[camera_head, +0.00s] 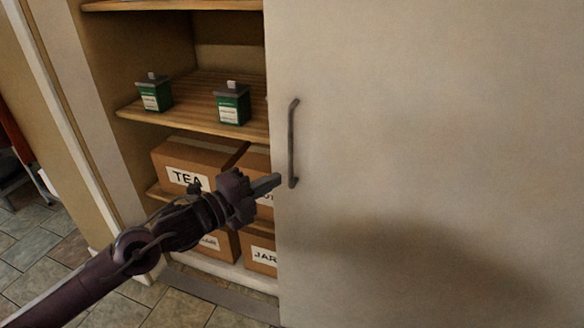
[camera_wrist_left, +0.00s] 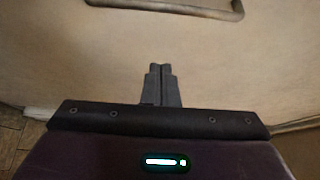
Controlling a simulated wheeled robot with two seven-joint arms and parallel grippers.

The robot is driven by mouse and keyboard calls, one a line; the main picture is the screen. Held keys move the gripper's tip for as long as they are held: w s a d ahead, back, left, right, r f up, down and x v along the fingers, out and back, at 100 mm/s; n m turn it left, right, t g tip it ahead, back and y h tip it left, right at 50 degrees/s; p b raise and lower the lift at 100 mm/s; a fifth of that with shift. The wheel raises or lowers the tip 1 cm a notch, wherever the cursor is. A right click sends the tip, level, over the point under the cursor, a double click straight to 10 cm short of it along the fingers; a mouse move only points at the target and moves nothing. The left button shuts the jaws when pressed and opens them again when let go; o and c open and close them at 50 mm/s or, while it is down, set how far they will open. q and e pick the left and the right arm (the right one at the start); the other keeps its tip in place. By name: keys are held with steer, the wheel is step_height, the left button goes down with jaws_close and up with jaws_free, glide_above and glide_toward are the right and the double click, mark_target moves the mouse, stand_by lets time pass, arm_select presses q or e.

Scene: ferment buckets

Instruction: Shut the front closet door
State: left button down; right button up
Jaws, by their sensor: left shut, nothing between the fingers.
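The front closet door (camera_head: 430,130) is a pale sliding-style panel that covers the right part of the closet in the head view. Its left part stands open on the shelves. A grey bar handle (camera_head: 292,143) is upright near the door's left edge. My left gripper (camera_head: 278,180) is shut and empty, with its tips at the door's left edge, just left of the handle's lower end. In the left wrist view the shut fingers (camera_wrist_left: 160,72) point at the pale door surface (camera_wrist_left: 230,65), below the handle (camera_wrist_left: 165,8). Contact cannot be told. My right gripper is not in view.
Green boxes (camera_head: 232,104) stand on the middle shelf (camera_head: 190,113). Cardboard boxes (camera_head: 185,155), one labelled TEA, fill the lower shelves behind my left arm. The closet's left frame (camera_head: 75,120) borders the opening. Tiled floor (camera_head: 45,255) shows at the lower left.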

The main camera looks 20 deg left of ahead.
mark_target(290, 159)
arm_select(q)
steer(key=w+p, duration=0.1)
steer(key=w, duration=0.2)
steer(key=w+p, duration=0.1)
steer(key=w, duration=0.2)
steer(key=w+d+p, duration=0.1)
steer(key=w, duration=0.2)
steer(key=shift+w+r, duration=0.15)
steer(key=shift+r, duration=0.05)
steer(key=shift+a, duration=0.25)
steer(key=shift+w, duration=0.1)
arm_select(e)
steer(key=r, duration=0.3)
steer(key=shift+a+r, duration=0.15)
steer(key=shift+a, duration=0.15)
